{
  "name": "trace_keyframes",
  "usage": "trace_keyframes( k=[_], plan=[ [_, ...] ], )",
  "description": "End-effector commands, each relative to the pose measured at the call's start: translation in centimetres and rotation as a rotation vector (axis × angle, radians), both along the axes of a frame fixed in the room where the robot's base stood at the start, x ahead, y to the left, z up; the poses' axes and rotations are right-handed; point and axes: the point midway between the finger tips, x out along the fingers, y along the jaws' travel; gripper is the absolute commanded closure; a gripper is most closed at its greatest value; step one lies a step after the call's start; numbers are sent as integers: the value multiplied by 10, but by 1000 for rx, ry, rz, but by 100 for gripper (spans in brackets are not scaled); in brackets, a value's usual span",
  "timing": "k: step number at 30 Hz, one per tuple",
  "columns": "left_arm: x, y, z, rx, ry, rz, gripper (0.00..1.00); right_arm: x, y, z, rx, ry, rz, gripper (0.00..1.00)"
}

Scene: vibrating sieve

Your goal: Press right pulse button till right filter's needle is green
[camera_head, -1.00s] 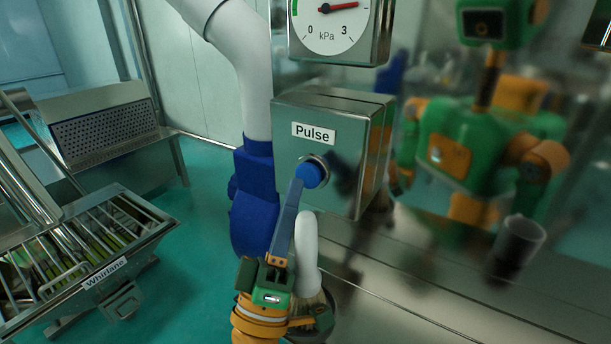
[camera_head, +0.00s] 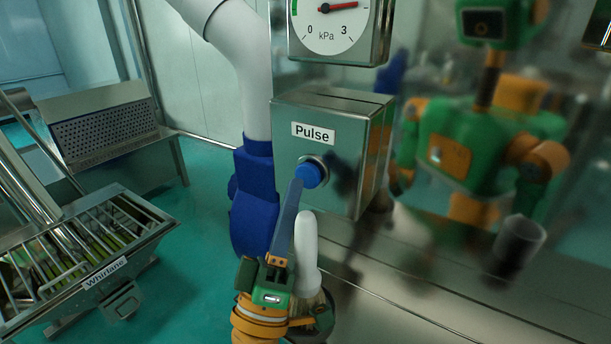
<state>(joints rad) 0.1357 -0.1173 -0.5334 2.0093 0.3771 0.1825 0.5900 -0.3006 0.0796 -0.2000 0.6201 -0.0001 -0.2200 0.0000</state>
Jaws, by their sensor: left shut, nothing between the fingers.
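The blue pulse button (camera_head: 311,172) sits in a metal ring on the steel box (camera_head: 335,204) labelled Pulse. Above it is a round kPa gauge (camera_head: 327,25), cut off at the top. Its red needle points right, toward the 3 side, and away from the green band at the left. My left gripper (camera_head: 296,184) is shut and empty. Its tip is at the lower left edge of the button and seems to touch it; how far the button is pushed in cannot be told. My right gripper is not in view.
A white and blue pipe (camera_head: 256,190) runs down just left of the box. A steel trough (camera_head: 85,262) labelled Whirlane and a perforated steel unit (camera_head: 105,130) stand at the left on the green floor. A shiny steel wall at the right mirrors my body.

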Motion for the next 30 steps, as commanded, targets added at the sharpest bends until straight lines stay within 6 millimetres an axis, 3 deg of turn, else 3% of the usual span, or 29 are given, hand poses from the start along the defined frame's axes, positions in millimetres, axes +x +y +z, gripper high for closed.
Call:
trace_keyframes(
  k=[30],
  plan=[
    [10, -7, 0, -1, 0, 1, 100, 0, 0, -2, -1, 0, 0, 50]
  ],
)
